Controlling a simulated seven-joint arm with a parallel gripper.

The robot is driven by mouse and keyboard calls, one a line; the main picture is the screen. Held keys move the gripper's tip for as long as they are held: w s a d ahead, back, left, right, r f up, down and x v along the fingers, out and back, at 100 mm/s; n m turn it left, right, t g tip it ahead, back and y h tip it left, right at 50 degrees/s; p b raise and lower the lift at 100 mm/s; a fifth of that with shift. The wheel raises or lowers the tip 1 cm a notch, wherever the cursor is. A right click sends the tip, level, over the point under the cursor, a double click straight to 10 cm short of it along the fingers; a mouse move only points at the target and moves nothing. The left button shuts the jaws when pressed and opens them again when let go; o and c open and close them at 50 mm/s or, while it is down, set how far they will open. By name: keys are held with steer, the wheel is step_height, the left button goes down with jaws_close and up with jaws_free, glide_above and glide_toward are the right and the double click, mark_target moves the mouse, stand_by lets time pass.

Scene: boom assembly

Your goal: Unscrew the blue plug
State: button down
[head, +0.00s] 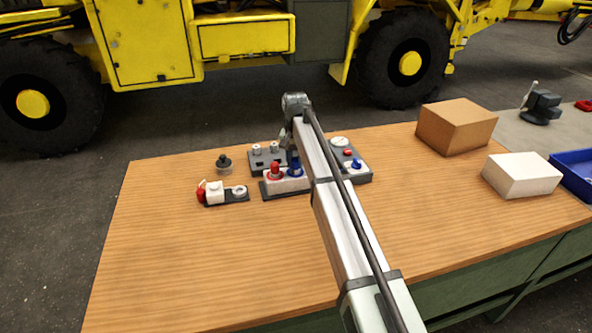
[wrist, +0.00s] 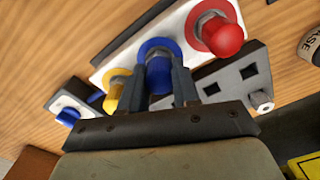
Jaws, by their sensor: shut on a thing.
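The blue plug (wrist: 160,80) sits in a blue ring on the white block in the wrist view. My gripper (wrist: 160,72) has its two dark fingers on either side of the plug, shut on it. In the head view the blue plug (head: 296,170) shows next to the red plug, on the white block (head: 275,186). My arm hides part of that block and the gripper there. Whether the plug is still seated in its ring I cannot tell for sure.
The red plug (wrist: 222,36) and a yellow one (wrist: 115,88) flank the blue plug closely. A grey panel (head: 358,174) stands at the right, and small parts (head: 215,192) lie at the left. A brown box (head: 456,126) and white box (head: 521,175) are further right. The front of the table is clear.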

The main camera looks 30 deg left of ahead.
steer(key=n, duration=1.1)
steer(key=shift+r, duration=0.1)
steer(key=n, duration=1.2)
steer(key=shift+r, duration=0.1)
steer(key=c, duration=0.9)
jaws_free()
